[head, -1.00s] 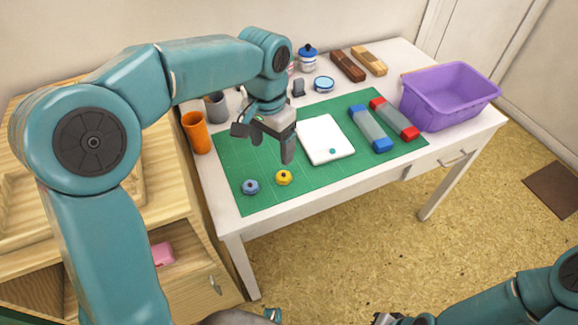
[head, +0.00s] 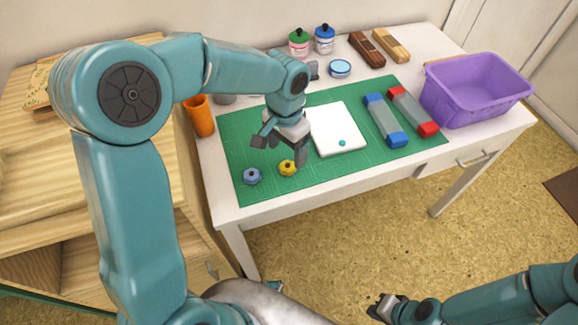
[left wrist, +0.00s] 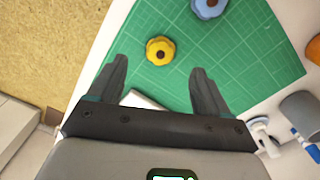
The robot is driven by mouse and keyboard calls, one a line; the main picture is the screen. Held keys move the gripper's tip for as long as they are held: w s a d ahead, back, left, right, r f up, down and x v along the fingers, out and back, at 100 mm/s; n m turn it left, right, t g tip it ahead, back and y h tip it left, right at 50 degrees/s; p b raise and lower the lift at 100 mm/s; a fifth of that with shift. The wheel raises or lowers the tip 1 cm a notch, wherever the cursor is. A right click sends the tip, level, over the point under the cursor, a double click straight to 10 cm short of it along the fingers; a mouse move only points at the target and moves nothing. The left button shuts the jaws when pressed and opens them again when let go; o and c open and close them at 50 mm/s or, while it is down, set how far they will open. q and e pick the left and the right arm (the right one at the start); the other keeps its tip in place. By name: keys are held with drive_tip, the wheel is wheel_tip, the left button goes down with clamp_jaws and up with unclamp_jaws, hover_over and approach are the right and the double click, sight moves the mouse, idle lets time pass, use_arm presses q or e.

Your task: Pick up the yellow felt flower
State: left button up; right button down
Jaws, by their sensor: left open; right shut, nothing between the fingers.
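The yellow felt flower (head: 287,168) with a dark centre lies on the green cutting mat (head: 240,138), near its front edge. A blue flower (head: 252,176) lies just left of it. My left gripper (head: 280,152) is open and empty above the mat, just behind and above the yellow flower. In the left wrist view the yellow flower (left wrist: 160,50) shows beyond and between the two open fingers (left wrist: 155,85), with the blue flower (left wrist: 209,8) at the top edge. My right gripper (head: 382,308) is low at the bottom, away from the table, with nothing in it.
A white pad (head: 352,140) with a small teal piece lies right of my left gripper. Blue-capped (head: 385,122) and red-capped (head: 413,110) clear blocks lie beyond. A purple bin (head: 477,92) stands at the right, and an orange cup (head: 199,118) at the left.

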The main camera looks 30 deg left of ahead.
sight(288, 165)
use_arm(q)
drive_tip(key=shift+s+f, duration=0.15)
drive_tip(key=shift+f, duration=0.45)
drive_tip(key=f, duration=0.4)
drive_tip(key=shift+w+f, duration=0.25)
drive_tip(key=shift+w, duration=0.05)
drive_tip(key=c, duration=1.1)
